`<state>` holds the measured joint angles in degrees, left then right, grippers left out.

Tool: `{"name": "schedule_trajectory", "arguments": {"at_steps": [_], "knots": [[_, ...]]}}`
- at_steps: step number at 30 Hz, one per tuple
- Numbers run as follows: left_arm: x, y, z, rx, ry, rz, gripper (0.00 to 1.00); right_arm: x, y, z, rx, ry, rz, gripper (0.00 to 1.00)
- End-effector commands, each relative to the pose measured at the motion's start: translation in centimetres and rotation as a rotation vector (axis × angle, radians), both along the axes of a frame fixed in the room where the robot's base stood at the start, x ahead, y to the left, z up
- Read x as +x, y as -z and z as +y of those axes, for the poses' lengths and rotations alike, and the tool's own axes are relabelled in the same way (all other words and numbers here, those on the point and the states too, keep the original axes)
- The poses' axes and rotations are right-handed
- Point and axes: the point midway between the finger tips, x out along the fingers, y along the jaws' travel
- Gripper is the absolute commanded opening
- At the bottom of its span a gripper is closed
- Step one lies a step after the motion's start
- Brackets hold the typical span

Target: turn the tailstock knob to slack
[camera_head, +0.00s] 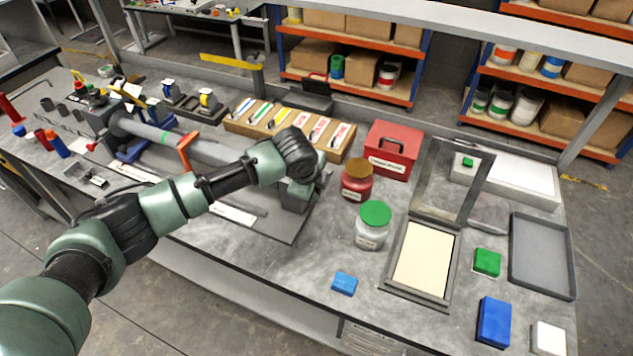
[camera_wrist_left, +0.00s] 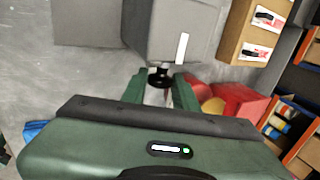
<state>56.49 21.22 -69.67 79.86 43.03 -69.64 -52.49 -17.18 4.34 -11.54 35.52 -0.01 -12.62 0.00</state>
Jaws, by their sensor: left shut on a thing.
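The tailstock (camera_wrist_left: 172,28) is a grey block with a white strip on its face in the left wrist view. In the head view its lower part (camera_head: 295,197) shows beneath my left wrist, at the right end of the frame machine. A black round knob (camera_wrist_left: 158,77) on a short stem sticks out of the block. My left gripper (camera_wrist_left: 160,88) is shut on the knob, one green finger on each side. In the head view the gripper (camera_head: 320,180) is mostly hidden behind my wrist, and the knob cannot be made out. My right gripper is not in view.
A red jar (camera_head: 357,185), a green-lidded jar (camera_head: 372,232) and a red toolbox (camera_head: 392,152) stand right of the tailstock. A wooden box with labelled slots (camera_head: 335,150) lies behind. A blue block (camera_head: 344,284) sits near the front edge. An orange clamp (camera_head: 187,152) stands to the left.

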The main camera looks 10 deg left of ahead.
Motion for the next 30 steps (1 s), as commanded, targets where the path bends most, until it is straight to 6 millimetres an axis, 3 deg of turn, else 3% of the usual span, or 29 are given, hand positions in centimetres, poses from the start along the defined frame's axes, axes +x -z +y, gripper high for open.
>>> {"name": "schedule_trajectory", "arguments": {"at_steps": [9,26,27,28,30], "knots": [[-0.24,0.11,-0.04,-0.046,0.001,-0.133,0.00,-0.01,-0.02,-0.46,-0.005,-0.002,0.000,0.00],[-0.20,0.11,-0.01,-0.054,0.000,-0.163,0.00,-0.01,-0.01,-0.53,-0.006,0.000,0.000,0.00],[-0.20,0.11,-0.01,-0.054,0.000,-0.163,0.40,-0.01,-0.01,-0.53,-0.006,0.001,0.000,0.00],[-0.20,0.11,-0.01,-0.054,0.000,-0.163,0.48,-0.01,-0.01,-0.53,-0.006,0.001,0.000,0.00],[-0.20,0.13,0.00,-0.054,0.000,-0.163,0.49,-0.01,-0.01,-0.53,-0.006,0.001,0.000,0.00]]}}
